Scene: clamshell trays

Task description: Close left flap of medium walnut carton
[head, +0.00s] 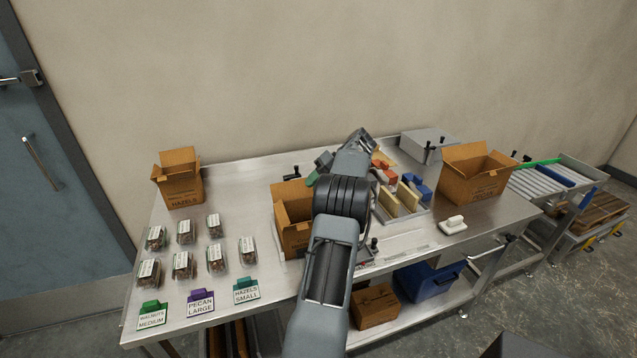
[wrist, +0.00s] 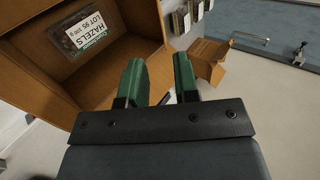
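The middle carton (head: 292,232) stands open on the table, partly hidden behind my arm. Its print is too small to read, so I cannot confirm that it is the walnut one. In the wrist view an open carton (wrist: 40,65) fills the left side. Inside lies a clear clamshell (wrist: 85,28) whose label reads HAZELS. My gripper (wrist: 158,78) has its two green fingers spread apart, with nothing seen between them. The left finger overlaps the carton's near right side; the right finger is beyond its edge. I cannot tell whether they touch it. One green finger shows in the head view (head: 312,178).
An open carton marked HAZELS (head: 181,182) stands at the back left. Another open carton (head: 477,178) stands at the right. Several filled clamshells (head: 215,257) lie at the left, behind label cards (head: 200,301). A divided holder (head: 402,203) and grey box (head: 428,145) are right of my arm.

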